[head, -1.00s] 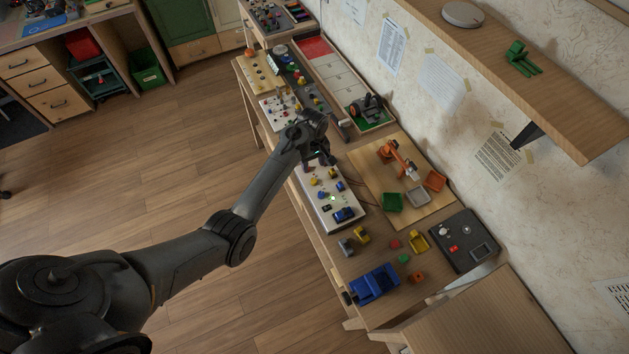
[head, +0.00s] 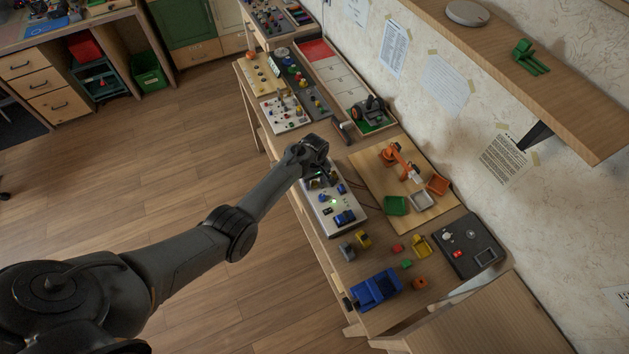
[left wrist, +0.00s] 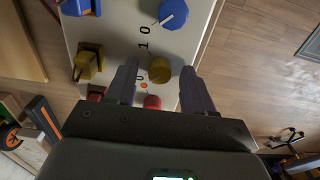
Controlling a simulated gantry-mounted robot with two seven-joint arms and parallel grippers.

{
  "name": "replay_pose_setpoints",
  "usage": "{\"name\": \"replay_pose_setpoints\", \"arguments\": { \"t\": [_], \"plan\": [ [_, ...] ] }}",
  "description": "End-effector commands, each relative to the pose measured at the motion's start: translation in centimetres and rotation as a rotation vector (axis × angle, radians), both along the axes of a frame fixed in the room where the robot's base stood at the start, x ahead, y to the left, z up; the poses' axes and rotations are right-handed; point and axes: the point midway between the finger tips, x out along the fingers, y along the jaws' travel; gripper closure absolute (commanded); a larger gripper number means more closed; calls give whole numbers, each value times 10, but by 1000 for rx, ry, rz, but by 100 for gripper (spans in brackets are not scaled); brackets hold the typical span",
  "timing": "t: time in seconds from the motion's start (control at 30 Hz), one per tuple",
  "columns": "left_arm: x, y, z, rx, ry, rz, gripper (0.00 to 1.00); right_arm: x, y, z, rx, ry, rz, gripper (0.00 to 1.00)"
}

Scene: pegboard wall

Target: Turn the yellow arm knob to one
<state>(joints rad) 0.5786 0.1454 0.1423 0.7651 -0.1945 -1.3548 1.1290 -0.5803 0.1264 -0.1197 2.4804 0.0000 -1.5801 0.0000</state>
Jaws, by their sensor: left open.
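In the left wrist view a round yellow knob (left wrist: 160,69) stands on the white control panel (left wrist: 115,32), between the two open fingers of my left gripper (left wrist: 160,85). Both fingers look apart from it. Its pointer mark cannot be made out. Digits 1 and 0 are printed on the panel beside the knobs. A second yellow control (left wrist: 88,65), shaped like a switch, stands outside the left finger. In the head view my left gripper (head: 326,171) is over the far part of the panel (head: 348,221) and hides some controls. My right gripper is out of view.
A blue knob with a white pointer (left wrist: 173,14) and a red control (left wrist: 152,102) flank the yellow knob. An orange robot arm model (head: 396,160) stands on a board right of the panel. A blue bin (head: 376,290) and small blocks lie nearer.

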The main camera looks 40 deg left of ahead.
Motion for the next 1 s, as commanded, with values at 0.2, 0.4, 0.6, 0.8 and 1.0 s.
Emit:
{"name": "replay_pose_setpoints", "arguments": {
  "t": [0.2,0.4,0.6,0.8,1.0],
  "plan": [
    [0,0,0,0,0,0,55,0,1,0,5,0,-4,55],
    [0,0,0,0,0,0,86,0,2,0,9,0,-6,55],
    [0,0,1,0,0,-1,100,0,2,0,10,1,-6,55],
    [0,0,1,0,0,-29,100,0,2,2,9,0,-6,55],
    [0,0,2,-1,1,-123,100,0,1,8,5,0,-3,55]
  ]
}}
